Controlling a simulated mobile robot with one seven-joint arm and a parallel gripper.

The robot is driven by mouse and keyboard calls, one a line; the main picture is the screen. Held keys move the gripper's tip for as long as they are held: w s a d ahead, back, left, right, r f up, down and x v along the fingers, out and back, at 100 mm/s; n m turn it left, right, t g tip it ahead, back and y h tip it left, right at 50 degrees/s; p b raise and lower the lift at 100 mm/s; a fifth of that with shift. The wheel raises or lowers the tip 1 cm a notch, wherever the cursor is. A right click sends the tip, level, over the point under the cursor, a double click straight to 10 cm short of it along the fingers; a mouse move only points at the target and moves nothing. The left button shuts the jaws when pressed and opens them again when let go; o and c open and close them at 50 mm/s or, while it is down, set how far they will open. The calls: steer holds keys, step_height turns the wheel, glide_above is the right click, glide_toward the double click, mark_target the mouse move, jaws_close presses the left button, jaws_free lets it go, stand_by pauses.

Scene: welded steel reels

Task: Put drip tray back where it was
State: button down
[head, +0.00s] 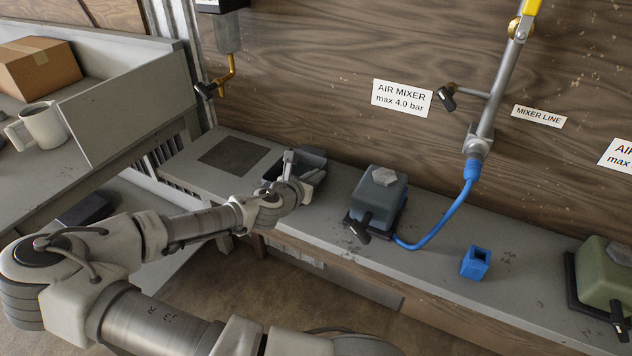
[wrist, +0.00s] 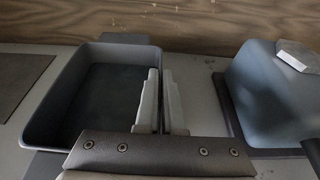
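The drip tray (head: 311,160) is a dark grey, open, shallow box at the bench's back edge, right of a dark square patch (head: 233,155). In the wrist view the tray (wrist: 58,85) fills the left half and looks empty. My gripper (head: 290,160) is at the tray. In the wrist view my gripper's fingers (wrist: 161,100) are close together astride the tray's right wall, closed on it. I cannot tell whether the tray touches the bench.
A blue-grey mixer box (head: 378,195) with a black lever stands close right of the tray, joined to a blue hose (head: 440,222). A blue block (head: 475,263) and a green box (head: 605,270) are farther right. A brass tap (head: 225,80) hangs above the patch.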

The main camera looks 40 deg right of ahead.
steer(key=shift+f, duration=0.45)
steer(key=c, duration=1.5)
jaws_free()
steer(key=shift+f, duration=0.25)
steer(key=o, duration=0.5)
steer(key=shift+c, duration=0.2)
